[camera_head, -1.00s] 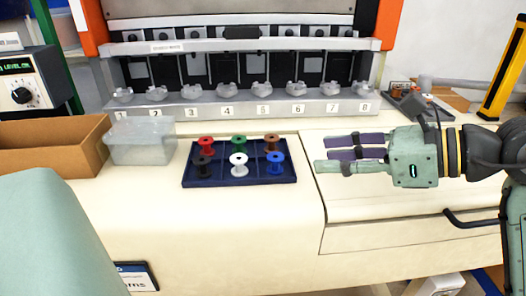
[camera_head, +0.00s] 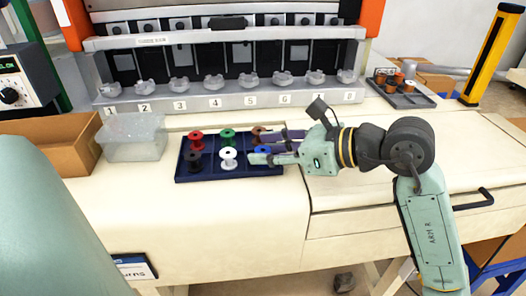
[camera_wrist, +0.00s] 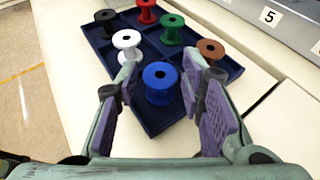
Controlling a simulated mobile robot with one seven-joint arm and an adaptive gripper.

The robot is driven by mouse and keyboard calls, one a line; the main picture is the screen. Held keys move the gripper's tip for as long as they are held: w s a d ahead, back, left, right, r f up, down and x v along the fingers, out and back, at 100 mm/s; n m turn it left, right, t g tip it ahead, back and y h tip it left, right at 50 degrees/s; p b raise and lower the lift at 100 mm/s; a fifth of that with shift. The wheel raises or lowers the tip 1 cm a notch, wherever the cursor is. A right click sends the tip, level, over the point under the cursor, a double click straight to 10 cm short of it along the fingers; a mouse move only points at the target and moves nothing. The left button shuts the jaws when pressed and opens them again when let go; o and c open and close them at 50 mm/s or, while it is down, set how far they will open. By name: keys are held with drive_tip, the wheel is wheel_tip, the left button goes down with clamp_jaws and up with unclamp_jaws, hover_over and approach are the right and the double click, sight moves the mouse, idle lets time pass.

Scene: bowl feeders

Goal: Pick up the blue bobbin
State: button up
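The blue bobbin (camera_wrist: 160,82) stands upright in the near corner of the dark blue tray (camera_wrist: 152,125) in the wrist view. It lies between the two spread fingers of my gripper (camera_wrist: 165,85), with gaps on both sides. In the head view the blue bobbin (camera_head: 263,150) is partly hidden behind a finger of my gripper (camera_head: 262,148), which reaches in from the right over the tray's right side. The gripper is open and holds nothing.
The tray also holds a white bobbin (camera_head: 229,158), a black one (camera_head: 193,161), a red one (camera_head: 196,140), a green one (camera_head: 228,136) and a brown one (camera_head: 259,133). A clear bin (camera_head: 133,140) stands left of the tray. The numbered feeder row (camera_head: 230,100) runs behind.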

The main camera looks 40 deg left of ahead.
drive_tip(key=shift+c, duration=0.6)
drive_tip(key=c, duration=0.6)
drive_tip(key=shift+r, duration=0.15)
